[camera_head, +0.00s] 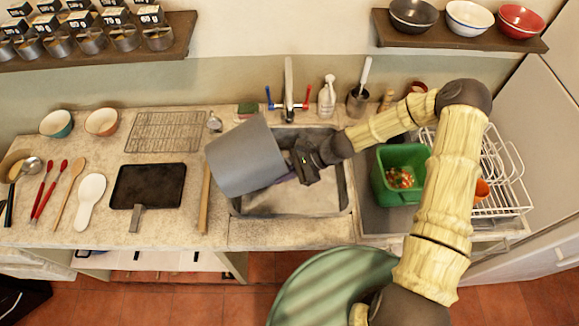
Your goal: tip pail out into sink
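A grey pail (246,158) is held tilted on its side over the left part of the sink (345,190). Its closed bottom and mouth cannot be clearly told apart from here. My gripper (300,168) is at the pail's right side and appears to grip it; the fingertips are partly hidden. A small purple patch shows just under the gripper. The sink basin has a pale grey floor, and the pail hides its left part. The tap (289,88) with red and blue handles stands behind the sink. Whether anything is in the pail is hidden.
A green bin (399,160) with scraps stands right of the sink, under my arm. A white dish rack (505,195) is farther right. A black tray (148,186), rolling pin (205,198) and utensils lie left. A spray bottle (327,97) stands behind.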

